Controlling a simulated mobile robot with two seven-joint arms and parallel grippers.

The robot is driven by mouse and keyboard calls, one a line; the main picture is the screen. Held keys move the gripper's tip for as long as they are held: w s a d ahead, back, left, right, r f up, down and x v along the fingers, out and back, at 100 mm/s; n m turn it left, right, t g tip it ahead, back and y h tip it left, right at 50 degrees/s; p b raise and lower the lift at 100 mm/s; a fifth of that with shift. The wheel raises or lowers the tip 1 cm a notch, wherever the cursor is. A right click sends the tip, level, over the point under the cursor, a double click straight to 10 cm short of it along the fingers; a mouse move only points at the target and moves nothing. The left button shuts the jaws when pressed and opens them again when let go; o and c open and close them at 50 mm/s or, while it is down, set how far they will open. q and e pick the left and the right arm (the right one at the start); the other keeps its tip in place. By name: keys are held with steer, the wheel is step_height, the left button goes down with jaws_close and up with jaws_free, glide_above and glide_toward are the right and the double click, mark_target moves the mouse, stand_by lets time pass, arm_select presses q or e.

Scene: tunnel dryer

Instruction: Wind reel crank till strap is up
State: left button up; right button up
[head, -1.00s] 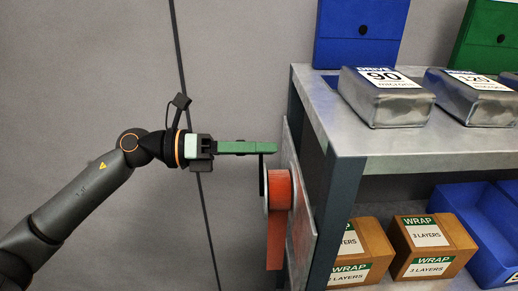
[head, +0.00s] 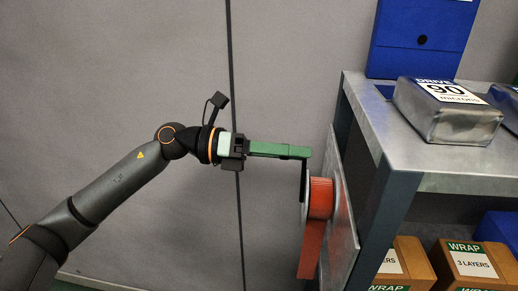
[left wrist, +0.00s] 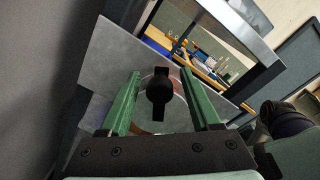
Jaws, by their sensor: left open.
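An orange-red reel (head: 320,198) is mounted on a grey plate at the side of the shelf. Its orange strap (head: 311,250) hangs down below it. A thin black crank (head: 304,180) stands on the reel's outer side, its upper end by my fingertips. My left gripper (head: 308,153) reaches in from the left with green fingers at the top of the crank. In the left wrist view the fingers are apart, with the black crank handle (left wrist: 160,88) between them. I cannot tell whether either finger touches it. My right gripper is not seen.
The metal shelf (head: 400,150) stands right of the reel, with a dark post close beside it. It bears a silver package (head: 450,110) and a blue box (head: 422,35). Wrap cartons (head: 470,262) sit below. The area before the grey wall at left is clear.

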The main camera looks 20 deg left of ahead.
arm_select(q)
steer(key=b+v, duration=0.2)
steer(key=v, duration=0.8)
steer(key=shift+a, duration=0.3)
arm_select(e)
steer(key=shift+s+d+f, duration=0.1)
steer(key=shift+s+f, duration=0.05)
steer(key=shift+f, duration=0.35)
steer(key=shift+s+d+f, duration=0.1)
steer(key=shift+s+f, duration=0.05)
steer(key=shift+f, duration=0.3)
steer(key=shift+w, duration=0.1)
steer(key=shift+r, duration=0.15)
